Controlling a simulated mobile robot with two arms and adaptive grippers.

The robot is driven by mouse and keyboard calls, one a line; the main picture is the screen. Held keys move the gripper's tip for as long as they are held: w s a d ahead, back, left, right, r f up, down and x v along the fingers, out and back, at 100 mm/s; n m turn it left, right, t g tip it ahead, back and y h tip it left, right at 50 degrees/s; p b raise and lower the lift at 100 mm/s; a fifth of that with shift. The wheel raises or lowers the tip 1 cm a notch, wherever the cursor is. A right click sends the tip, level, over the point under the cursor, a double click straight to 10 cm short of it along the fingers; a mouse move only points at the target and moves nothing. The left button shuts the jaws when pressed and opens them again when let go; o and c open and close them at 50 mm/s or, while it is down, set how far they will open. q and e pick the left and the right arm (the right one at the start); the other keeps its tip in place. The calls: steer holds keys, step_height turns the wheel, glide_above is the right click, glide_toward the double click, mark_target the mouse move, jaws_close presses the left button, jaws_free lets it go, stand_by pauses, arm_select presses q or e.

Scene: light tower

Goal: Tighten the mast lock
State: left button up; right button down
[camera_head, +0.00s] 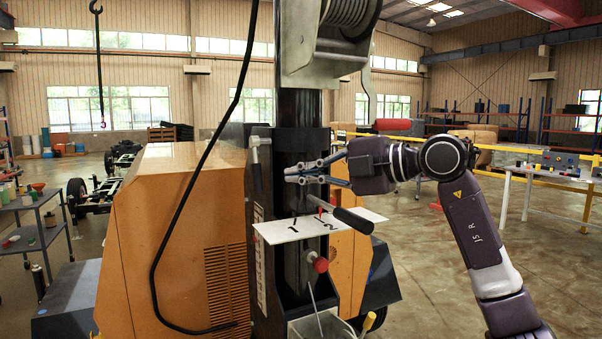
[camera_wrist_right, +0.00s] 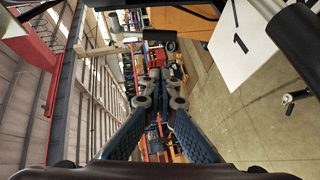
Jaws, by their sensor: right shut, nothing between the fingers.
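The dark upright mast (camera_head: 298,105) of the orange light tower stands in the middle of the head view. I cannot tell which of these is the mast lock. My right gripper (camera_head: 290,174) is shut and empty in front of the mast, above the white plate, right of and below the silver lever. In the right wrist view its fingers (camera_wrist_right: 160,82) come together with nothing between them. My left gripper is not in view.
A white plate marked 1 and 2 (camera_head: 280,231) juts from the mast, also visible in the wrist view (camera_wrist_right: 255,60). A crank with a black grip (camera_head: 353,220) lies over it, close below my gripper. A black cable (camera_head: 197,165) hangs at left.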

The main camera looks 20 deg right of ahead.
mark_target(261, 183)
steer(key=w+a+f+p, duration=0.1)
steer(key=w+a+f, duration=0.1)
steer(key=w, duration=0.7)
steer(key=shift+a+p, duration=0.4)
steer(key=shift+a, duration=0.35)
steer(key=shift+w+f, duration=0.1)
steer(key=shift+w+f+p, duration=0.3)
steer(key=shift+w+p, duration=0.35)
steer(key=shift+p, duration=0.3)
steer(key=shift+w+f, duration=0.3)
steer(key=shift+f, duration=0.1)
steer(key=shift+d, duration=0.1)
